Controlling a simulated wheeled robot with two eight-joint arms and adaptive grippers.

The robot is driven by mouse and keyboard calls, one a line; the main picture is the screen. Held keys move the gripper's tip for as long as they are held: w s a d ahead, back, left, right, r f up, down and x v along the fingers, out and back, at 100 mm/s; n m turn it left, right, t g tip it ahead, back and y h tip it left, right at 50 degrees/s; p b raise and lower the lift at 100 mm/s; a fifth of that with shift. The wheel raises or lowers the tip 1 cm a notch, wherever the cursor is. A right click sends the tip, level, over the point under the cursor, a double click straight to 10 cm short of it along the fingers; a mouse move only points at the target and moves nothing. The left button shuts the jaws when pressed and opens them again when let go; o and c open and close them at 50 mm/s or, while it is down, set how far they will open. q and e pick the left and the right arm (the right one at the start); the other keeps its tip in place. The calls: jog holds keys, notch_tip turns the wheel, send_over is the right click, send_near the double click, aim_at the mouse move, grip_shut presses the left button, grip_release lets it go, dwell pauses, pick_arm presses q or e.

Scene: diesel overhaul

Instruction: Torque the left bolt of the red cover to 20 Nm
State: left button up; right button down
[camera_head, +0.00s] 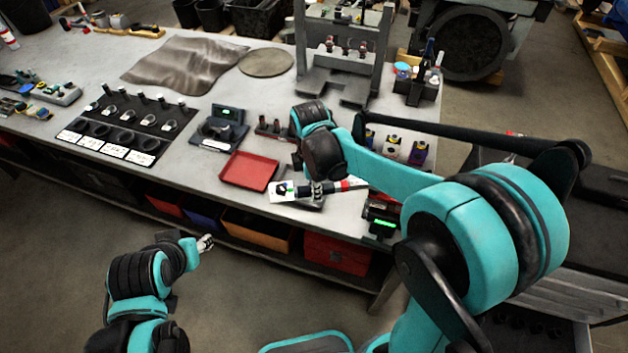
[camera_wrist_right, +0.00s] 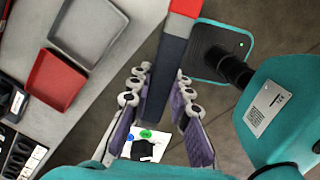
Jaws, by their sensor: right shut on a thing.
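My right gripper (camera_head: 317,189) is over the front edge of the bench, shut on a dark bar-shaped tool with a red end. In the right wrist view the tool (camera_wrist_right: 167,82) lies between the two rows of finger pads (camera_wrist_right: 160,105), its red end pointing away. My left gripper (camera_head: 206,243) hangs in front of the bench, away from it; its fingertips are too small to read. I cannot make out a red cover or its left bolt in either view.
A red tray (camera_head: 249,171) lies left of my right gripper. A white card (camera_head: 284,190) with coloured dots lies under the tool. A small device with a green display (camera_head: 382,224) stands right of it. A grey press-like frame (camera_head: 340,75) stands behind.

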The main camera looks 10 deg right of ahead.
jog(key=shift+w, duration=0.25)
jog(key=shift+w, duration=0.25)
dwell(0.4)
jog(key=shift+w+d+m, duration=0.1)
jog(key=shift+w+m, duration=0.2)
jog(key=shift+w, duration=0.2)
jog(key=shift+w+d+m+b, duration=0.1)
jog(key=shift+w+m+b, duration=0.2)
jog(key=shift+w+m, duration=0.1)
jog(key=shift+w, duration=0.1)
dwell(0.3)
